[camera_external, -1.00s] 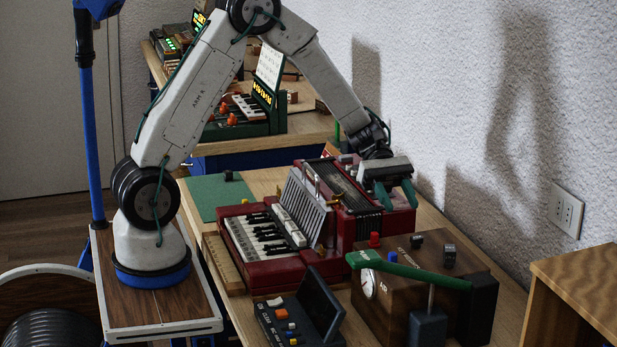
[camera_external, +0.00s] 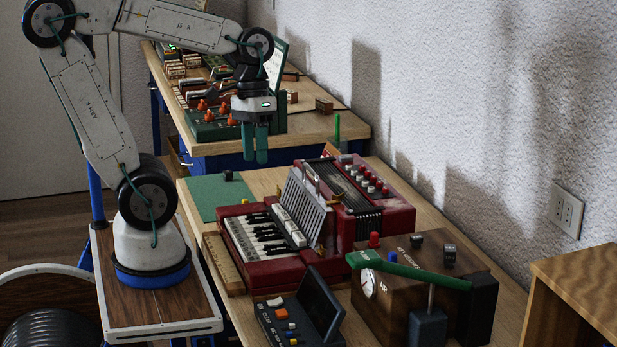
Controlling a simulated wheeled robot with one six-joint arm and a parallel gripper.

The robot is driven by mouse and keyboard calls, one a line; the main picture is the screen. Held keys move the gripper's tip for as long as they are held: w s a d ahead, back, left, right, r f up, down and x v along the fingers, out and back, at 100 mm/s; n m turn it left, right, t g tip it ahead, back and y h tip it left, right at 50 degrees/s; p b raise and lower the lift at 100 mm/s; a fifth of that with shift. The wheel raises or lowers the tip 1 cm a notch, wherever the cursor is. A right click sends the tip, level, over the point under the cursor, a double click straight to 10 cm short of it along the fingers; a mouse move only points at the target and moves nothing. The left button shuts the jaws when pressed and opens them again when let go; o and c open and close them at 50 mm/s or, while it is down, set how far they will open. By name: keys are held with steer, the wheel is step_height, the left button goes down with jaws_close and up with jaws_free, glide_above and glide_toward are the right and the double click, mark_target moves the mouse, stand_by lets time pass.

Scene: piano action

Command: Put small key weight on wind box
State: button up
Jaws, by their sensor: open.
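My gripper (camera_external: 255,148) hangs pointing down above the far end of the near bench, its two green fingers parted and empty. A brown wooden box (camera_external: 392,305) with a round dial stands at the near right of the bench; it looks like the wind box. Small pieces stand on its top: a red one (camera_external: 374,240), a dark one (camera_external: 416,241) and a grey one (camera_external: 449,256). A small dark block (camera_external: 228,175) sits on the green mat (camera_external: 207,195). I cannot tell which small piece is the small key weight.
A red accordion-like keyboard instrument (camera_external: 265,275) fills the bench middle. A green lever (camera_external: 425,272) crosses the wooden box. A dark console with a screen (camera_external: 318,303) stands in front. A second bench with devices (camera_external: 330,128) lies behind.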

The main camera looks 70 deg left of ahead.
steer(key=s+a+m, duration=0.1)
steer(key=s+a+t+y, duration=0.1)
steer(key=s, duration=0.1)
steer(key=s+a+m+y, duration=0.1)
steer(key=shift+s+a+m+t, duration=0.25)
steer(key=shift+s+m+t, duration=0.05)
